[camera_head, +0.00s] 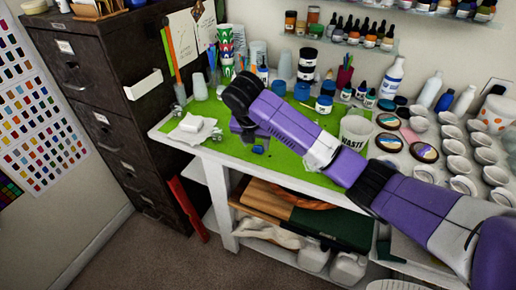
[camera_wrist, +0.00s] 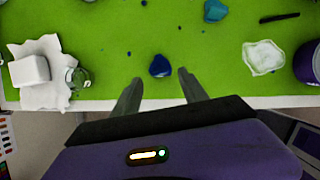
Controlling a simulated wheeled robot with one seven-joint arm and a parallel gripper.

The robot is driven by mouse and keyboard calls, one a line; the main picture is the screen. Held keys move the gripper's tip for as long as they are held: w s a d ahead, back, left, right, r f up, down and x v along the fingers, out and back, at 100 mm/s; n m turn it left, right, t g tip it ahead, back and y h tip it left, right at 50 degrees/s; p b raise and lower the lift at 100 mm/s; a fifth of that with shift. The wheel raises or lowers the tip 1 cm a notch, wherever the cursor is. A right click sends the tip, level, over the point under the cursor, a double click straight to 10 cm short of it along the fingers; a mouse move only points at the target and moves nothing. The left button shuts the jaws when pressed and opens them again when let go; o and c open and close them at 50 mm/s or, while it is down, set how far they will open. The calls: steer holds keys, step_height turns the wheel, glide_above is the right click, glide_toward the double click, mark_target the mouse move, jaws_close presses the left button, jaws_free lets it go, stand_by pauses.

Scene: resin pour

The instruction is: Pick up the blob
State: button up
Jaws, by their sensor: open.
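A small dark blue blob (camera_wrist: 159,66) lies on the green mat near the table's front edge in the wrist view. It also shows in the head view (camera_head: 259,149), just below the end of my arm. My gripper (camera_wrist: 159,76) is open, with one finger on each side of the blob's near end in the picture. I cannot tell how far above the mat the fingertips are. Nothing is held between them. In the head view, my arm hides the fingers and part of the mat.
A waste cup (camera_head: 355,131) and several small cups stand further right.

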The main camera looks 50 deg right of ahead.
steer(key=shift+x, duration=1.55)
steer(key=shift+s+a, duration=0.1)
steer(key=shift+c, duration=0.2)
jaws_close()
step_height(320, 180, up, 20)
steer(key=p, duration=0.2)
step_height(320, 180, up, 5)
steer(key=p, duration=0.4)
glide_above(257, 149)
steer(key=d, duration=0.1)
steer(key=shift+w+d, duration=0.15)
steer(key=shift+w, duration=0.15)
